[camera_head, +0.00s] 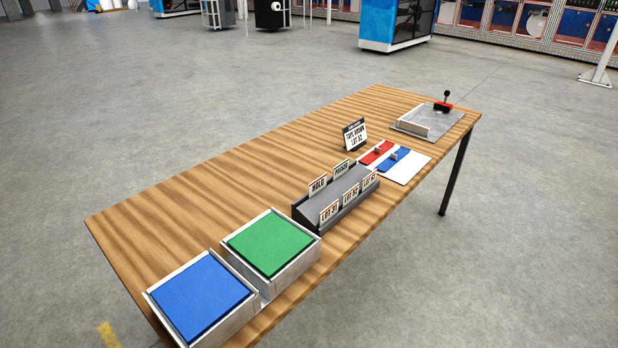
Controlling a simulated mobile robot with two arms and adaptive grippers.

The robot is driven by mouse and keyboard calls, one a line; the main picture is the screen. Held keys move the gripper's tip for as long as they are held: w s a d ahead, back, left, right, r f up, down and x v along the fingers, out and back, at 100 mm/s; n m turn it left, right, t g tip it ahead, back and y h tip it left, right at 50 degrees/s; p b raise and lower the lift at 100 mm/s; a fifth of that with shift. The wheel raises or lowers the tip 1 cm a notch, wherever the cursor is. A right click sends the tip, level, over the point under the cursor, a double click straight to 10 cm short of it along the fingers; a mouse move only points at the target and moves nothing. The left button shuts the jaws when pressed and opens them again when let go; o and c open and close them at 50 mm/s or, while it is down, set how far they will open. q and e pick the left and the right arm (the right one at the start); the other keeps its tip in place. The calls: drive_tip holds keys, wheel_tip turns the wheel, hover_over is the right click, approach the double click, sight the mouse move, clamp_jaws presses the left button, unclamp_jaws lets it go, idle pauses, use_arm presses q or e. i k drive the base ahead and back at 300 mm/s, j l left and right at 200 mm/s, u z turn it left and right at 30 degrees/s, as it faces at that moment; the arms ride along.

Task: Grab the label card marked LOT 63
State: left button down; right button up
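A dark grey sloped card rack (325,198) stands near the front edge of the wooden table. Its front row holds three upright label cards: a left card (329,211) that seems to read LOT 31, a middle card (351,194) with small lettering, and a right card (370,180) that appears to read LOT 63, though the digits are small. Behind them stand a HOLD card (317,184) and another card (341,168) with unclear lettering. Neither of my grippers is in view.
The wooden table (200,205) also holds a blue-topped box (200,296), a green-topped box (268,243), a standing sign (355,134), a white sheet (410,168) with red and blue pieces, and a grey plate (428,122) with a black-handled red tool (444,103). The table's back left is clear.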

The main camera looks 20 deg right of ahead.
sight(368, 180)
drive_tip(key=i+l+u, duration=0.15)
drive_tip(key=l+u, duration=0.3)
drive_tip(key=l, duration=0.15)
drive_tip(key=l+u, duration=0.9)
drive_tip(key=l, duration=0.3)
